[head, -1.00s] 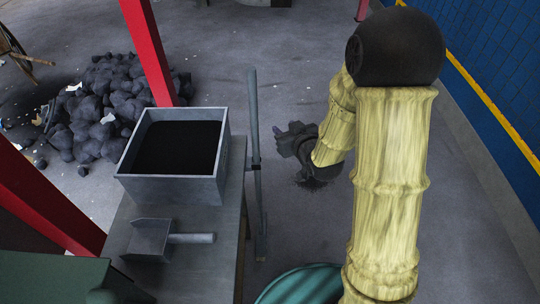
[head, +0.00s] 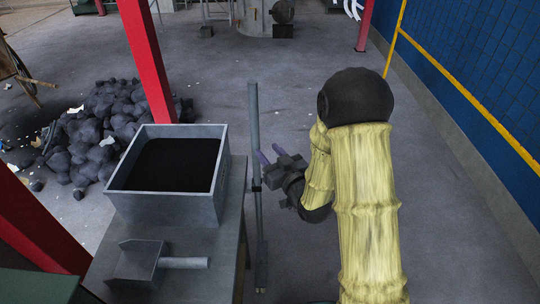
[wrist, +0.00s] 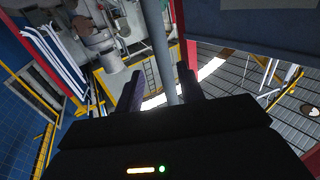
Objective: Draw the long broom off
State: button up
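The long broom (head: 254,125) stands upright beside the right side of the grey table. Its grey pole is long and thin, with a dark clip-like piece about halfway down and a narrow foot near the floor. My gripper (head: 270,154) is just right of the pole, with its fingers pointing towards it. In the wrist view the pole (wrist: 157,40) runs down between the two spread fingers of my gripper (wrist: 160,88), closer to the right finger. The gripper is open. Whether a finger touches the pole I cannot tell.
A grey box of black material (head: 216,190) and a metal scoop (head: 140,262) sit on the table (head: 220,240). A red post (head: 147,60) and a coal heap (head: 95,125) are beyond.

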aim_at(258, 139)
jog(key=p+x, duration=0.2)
jog(key=x, duration=0.4)
jog(key=shift+a+r, duration=0.1)
jog(key=shift+a, duration=0.1)
jog(key=shift+w+a, duration=0.15)
jog(key=shift+w, duration=0.15)
jog(key=shift+c, duration=0.5)
grip_shut()
jog(key=shift+d, duration=0.2)
